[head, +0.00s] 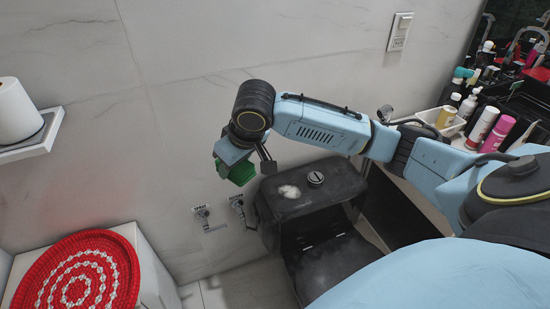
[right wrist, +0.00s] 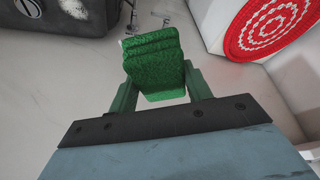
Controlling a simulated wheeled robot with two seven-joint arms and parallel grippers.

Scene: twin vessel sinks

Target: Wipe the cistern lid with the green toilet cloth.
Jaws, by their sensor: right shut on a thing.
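My right gripper (head: 250,168) is shut on the green toilet cloth (head: 236,172), a folded pad. In the right wrist view the cloth (right wrist: 155,66) sits between the two fingers (right wrist: 158,84). The black cistern lid (head: 330,184) is at the middle of the head view, with a round button (head: 315,179) and a whitish patch (head: 289,191) on it. The cloth is in the air to the left of the lid, apart from it. Part of the lid (right wrist: 62,22) also shows at the top left of the right wrist view. My left gripper is not in view.
The black toilet (head: 335,265) is below the cistern. Wall valves (head: 238,205) stick out left of it. A red round mat (head: 75,275) lies on a white box at lower left. A toilet roll (head: 15,112) stands on a wall shelf. Bottles (head: 482,127) crowd the counter at right.

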